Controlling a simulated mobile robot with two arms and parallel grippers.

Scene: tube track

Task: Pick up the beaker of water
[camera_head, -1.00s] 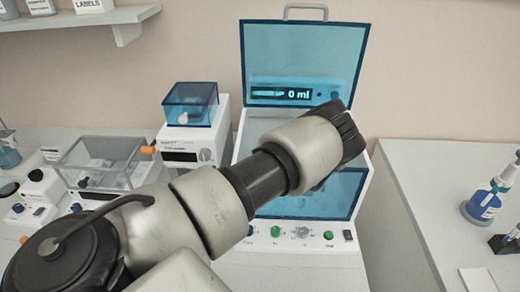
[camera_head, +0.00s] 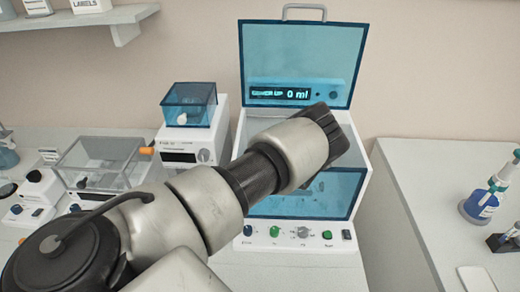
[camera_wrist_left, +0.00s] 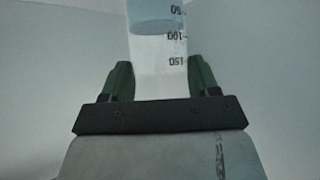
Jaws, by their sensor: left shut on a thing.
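The beaker of water (camera_wrist_left: 158,55) shows in the left wrist view as a clear vessel with printed volume marks and bluish liquid toward the top of the picture. My left gripper (camera_wrist_left: 160,78) is shut on it, with one green finger on each side. In the head view my left arm reaches over the open machine with the blue lid (camera_head: 300,45), and its gripper (camera_head: 330,130) hides the beaker there. The machine's display (camera_head: 281,94) reads 0 ml. My right gripper is not in view.
A smaller blue-topped device (camera_head: 190,145) and a clear-covered box (camera_head: 100,160) stand left of the machine. A blue bottle (camera_head: 482,203) stands on the right bench (camera_head: 430,190). Pale walls surround the gripper in the wrist view.

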